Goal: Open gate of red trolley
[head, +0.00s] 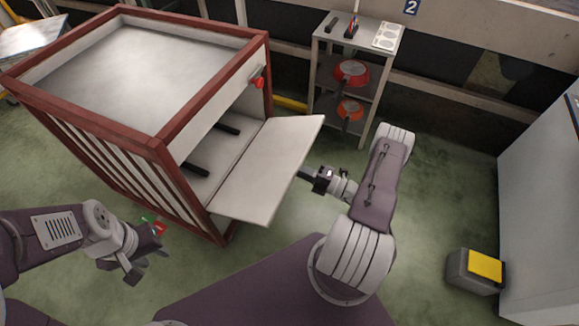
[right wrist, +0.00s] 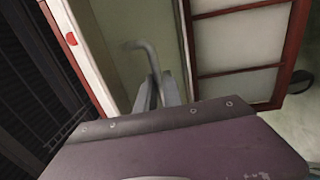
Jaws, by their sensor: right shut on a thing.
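The red trolley (head: 160,150) is a red-framed cart with slatted sides and a pale top at the upper left in the head view. Its pale gate panel (head: 262,170) hangs out from the open side, tilted. My right gripper (head: 308,175) is at the panel's right edge in the head view. In the right wrist view, its fingers (right wrist: 160,95) are shut on a grey bent handle (right wrist: 142,46). A red knob (head: 257,82) sits on the trolley's upper front rail. My left gripper (head: 147,262) is open and empty beside the trolley's lower front corner.
A grey shelf stand (head: 361,38) with red pans (head: 351,72) stands behind the gate. A grey box with a yellow top (head: 485,266) is on the floor at right, near a white cabinet (head: 545,190). Green floor is free between them.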

